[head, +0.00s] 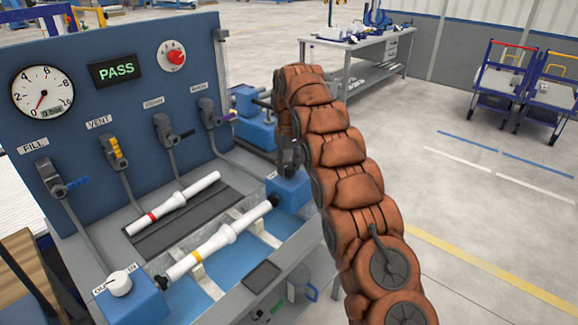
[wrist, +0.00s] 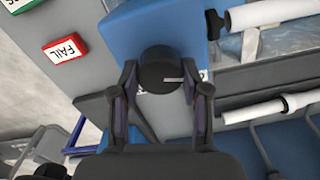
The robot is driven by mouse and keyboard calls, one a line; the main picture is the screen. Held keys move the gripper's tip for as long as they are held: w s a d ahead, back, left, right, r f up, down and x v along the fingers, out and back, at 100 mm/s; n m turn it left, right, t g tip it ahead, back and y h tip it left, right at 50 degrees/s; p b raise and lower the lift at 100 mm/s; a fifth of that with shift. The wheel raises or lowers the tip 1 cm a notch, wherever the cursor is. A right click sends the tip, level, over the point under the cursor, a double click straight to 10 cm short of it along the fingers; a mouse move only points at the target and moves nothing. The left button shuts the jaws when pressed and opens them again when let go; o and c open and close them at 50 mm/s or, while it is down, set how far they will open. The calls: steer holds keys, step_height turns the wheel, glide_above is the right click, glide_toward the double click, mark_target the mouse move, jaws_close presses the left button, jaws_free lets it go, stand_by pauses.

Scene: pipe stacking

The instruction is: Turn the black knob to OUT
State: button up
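The black knob (wrist: 159,68) sits on the blue block (wrist: 150,20) in the wrist view. A white mark on it points right in that view. Part of a white label shows beside it, but its words are hidden. My gripper (wrist: 159,66) has one finger on each side of the knob, with narrow gaps visible and no clear grip. In the head view my gripper (head: 289,158) is above the right blue block (head: 288,192), and the gripper and arm hide the knob there.
A white knob (head: 120,283) with OUT and IN labels is on the left blue block. The panel has a gauge (head: 43,91), a PASS display (head: 116,70), a red knob (head: 172,56) and several valves.

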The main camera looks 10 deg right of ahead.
steer(key=o, duration=0.4)
steer(key=shift+m, duration=0.3)
